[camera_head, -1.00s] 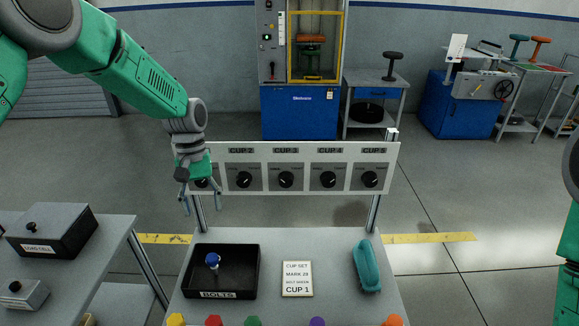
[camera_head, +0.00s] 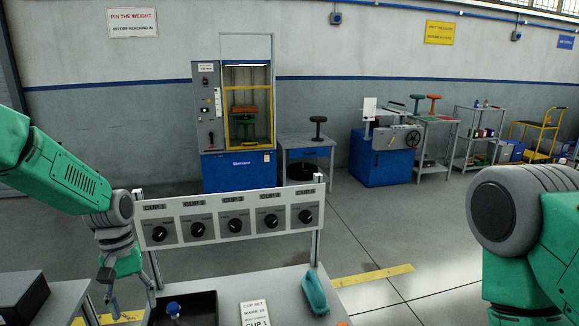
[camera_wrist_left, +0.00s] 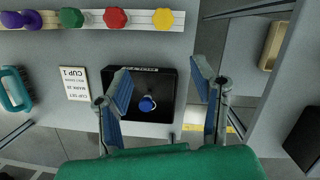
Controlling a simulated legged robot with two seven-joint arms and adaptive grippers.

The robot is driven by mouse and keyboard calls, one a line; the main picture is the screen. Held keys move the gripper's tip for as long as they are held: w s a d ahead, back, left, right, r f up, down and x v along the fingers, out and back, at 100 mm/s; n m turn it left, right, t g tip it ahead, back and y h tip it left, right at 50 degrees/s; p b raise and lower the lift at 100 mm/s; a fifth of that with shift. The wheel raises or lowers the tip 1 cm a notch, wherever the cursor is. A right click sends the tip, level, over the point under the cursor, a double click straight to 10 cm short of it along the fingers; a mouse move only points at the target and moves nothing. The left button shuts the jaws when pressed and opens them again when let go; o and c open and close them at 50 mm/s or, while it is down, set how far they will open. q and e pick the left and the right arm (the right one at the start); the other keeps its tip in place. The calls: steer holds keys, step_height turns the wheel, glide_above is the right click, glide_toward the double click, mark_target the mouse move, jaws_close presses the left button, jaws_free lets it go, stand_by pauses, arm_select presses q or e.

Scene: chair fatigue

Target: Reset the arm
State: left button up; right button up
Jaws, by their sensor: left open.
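My left arm comes in from the left in the head view. Its gripper (camera_head: 131,303) hangs pointing down at the left end of the dial panel (camera_head: 232,213), fingers apart and empty. In the left wrist view the two blue-padded fingers (camera_wrist_left: 161,72) are spread, with the black bolts tray (camera_wrist_left: 165,115) and a blue-headed bolt (camera_wrist_left: 147,104) showing between them, below the gripper. My right arm shows at the right edge of the head view; its gripper is out of the frame.
The bench holds the cup card (camera_head: 254,313) and a teal handled object (camera_head: 314,291). Several coloured knobs, one of them red (camera_wrist_left: 115,18), line a rail. A side table with a black box (camera_head: 22,297) stands at left. A blue test machine (camera_head: 238,168) stands behind.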

arm_select(q)
steer(key=s+d+f+m, duration=0.1)
steer(key=s+d+f, duration=0.1)
steer(key=s+f, duration=0.7)
steer(key=s+d+f+m, duration=0.2)
steer(key=s+f, duration=0.6)
steer(key=f, duration=0.1)
steer(key=s+m+t+y, duration=0.1)
steer(key=s+m+t, duration=0.1)
steer(key=s, duration=1.6)
steer(key=shift+m+t, duration=0.5)
steer(key=shift+m, duration=0.1)
steer(key=w+f+b, duration=0.1)
steer(key=f+b, duration=0.1)
steer(key=w+f+b, duration=0.2)
steer(key=shift+d, duration=0.4)
arm_select(e)
steer(key=f, duration=0.4)
steer(key=shift+w+f, duration=0.2)
steer(key=shift+w, duration=0.1)
